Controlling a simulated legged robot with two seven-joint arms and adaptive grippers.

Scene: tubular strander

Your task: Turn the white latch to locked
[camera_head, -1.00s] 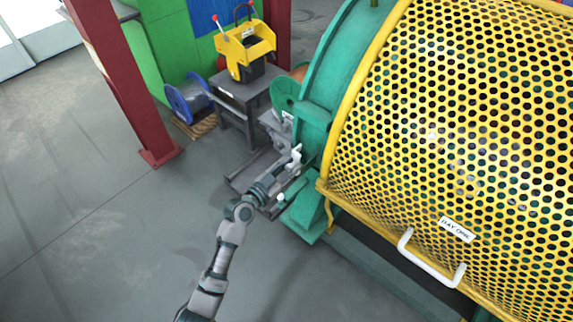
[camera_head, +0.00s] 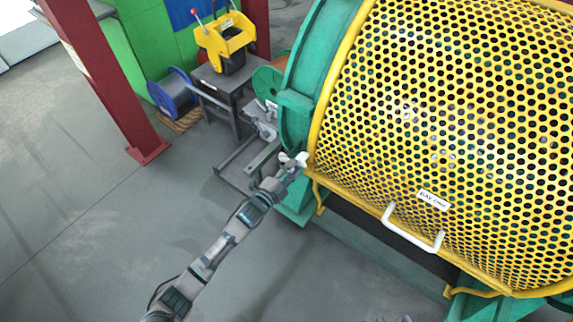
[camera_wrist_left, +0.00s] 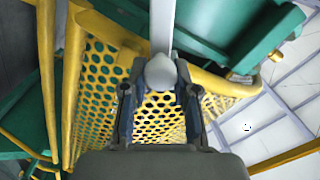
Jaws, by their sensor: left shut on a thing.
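The white latch (camera_head: 300,159) sits at the lower left corner of the yellow perforated guard (camera_head: 430,130), beside the green end frame (camera_head: 303,75). My left gripper (camera_head: 286,170) reaches it from the lower left and is shut on it. In the left wrist view, the latch (camera_wrist_left: 162,28) is a pale bar running up from a rounded end, and that end lies between the fingers of my left gripper (camera_wrist_left: 160,85). The fingers hide part of the latch. My right gripper does not show.
A white handle (camera_head: 412,232) is fixed low on the guard, below a small label (camera_head: 433,200). A red column (camera_head: 105,80), a blue spool (camera_head: 172,95) and a yellow device (camera_head: 225,38) on a grey stand are at the upper left. The left floor is clear.

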